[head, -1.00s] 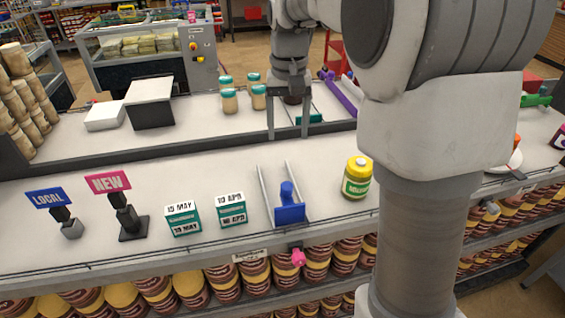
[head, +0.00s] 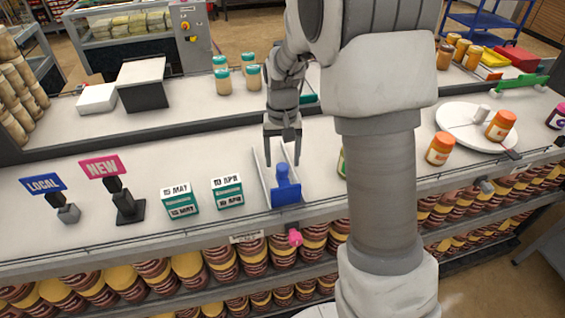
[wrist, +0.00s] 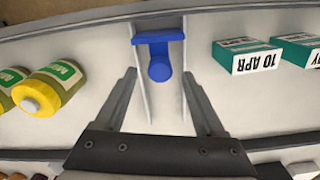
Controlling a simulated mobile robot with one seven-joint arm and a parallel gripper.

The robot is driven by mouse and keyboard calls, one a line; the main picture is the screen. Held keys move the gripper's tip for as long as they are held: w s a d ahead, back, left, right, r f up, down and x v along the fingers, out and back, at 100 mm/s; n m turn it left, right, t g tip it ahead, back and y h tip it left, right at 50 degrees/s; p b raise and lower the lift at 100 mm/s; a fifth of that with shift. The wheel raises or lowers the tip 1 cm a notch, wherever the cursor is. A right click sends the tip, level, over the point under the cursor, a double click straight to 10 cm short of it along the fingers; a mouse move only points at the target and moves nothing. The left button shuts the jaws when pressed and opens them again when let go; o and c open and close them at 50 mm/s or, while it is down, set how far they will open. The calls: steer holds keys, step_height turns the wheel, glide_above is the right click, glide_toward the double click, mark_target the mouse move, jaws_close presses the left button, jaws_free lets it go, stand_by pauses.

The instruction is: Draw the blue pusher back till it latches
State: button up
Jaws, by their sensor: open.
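The blue pusher (head: 285,187) stands at the front end of a narrow track with two thin side rails (head: 262,172) on the shelf. It has an upright knob and a flat front plate. In the wrist view the pusher (wrist: 159,58) is ahead of my gripper, between the lines of its fingers. My gripper (head: 282,160) is open and empty, pointing down over the back part of the track, behind the pusher and apart from it. In the wrist view its two fingers (wrist: 165,100) are spread wide on either side of the rails. The latch cannot be made out.
Date blocks (head: 227,191) stand left of the track. Sign stands (head: 125,200) are further left. A pink knob (head: 295,237) sits on the shelf front below the track.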

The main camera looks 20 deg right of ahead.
mark_target(284, 184)
steer(key=shift+f, duration=1.25)
jaws_close()
steer(key=shift+r, duration=0.1)
stand_by(0.4)
